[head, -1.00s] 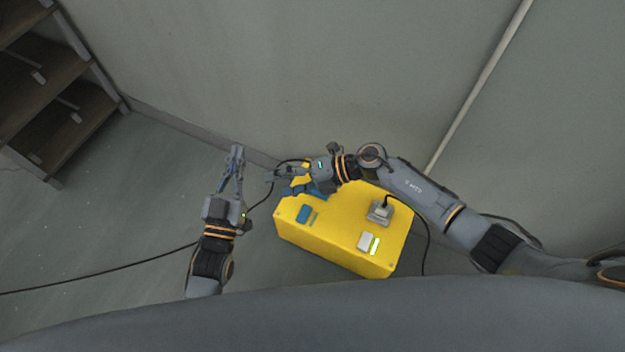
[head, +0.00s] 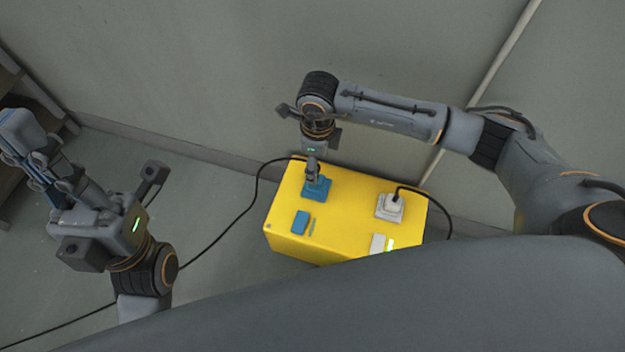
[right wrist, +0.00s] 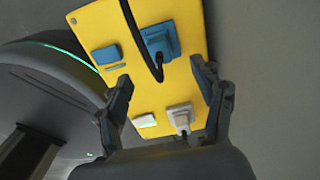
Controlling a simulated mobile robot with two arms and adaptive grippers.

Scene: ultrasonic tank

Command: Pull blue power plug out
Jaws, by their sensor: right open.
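The yellow box (head: 340,215) stands on the floor by the wall. On its top, the blue socket with the blue plug (head: 317,189) sits near the back left corner. A black cable rises from it in the right wrist view (right wrist: 158,44). My right gripper (head: 313,168) points down just above the plug and partly hides it in the head view. Its open fingers (right wrist: 160,70) show apart in the right wrist view, with nothing held between them. My left gripper (head: 27,140) is at the far left, away from the box; its finger gap is unclear.
A white plug (head: 393,203) with a black cable sits in a grey socket on the box's right side. A blue switch (head: 300,222) and a white switch (head: 378,244) are near the front. A shelf (head: 40,100) stands at the far left. Floor left of the box is clear except for cable.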

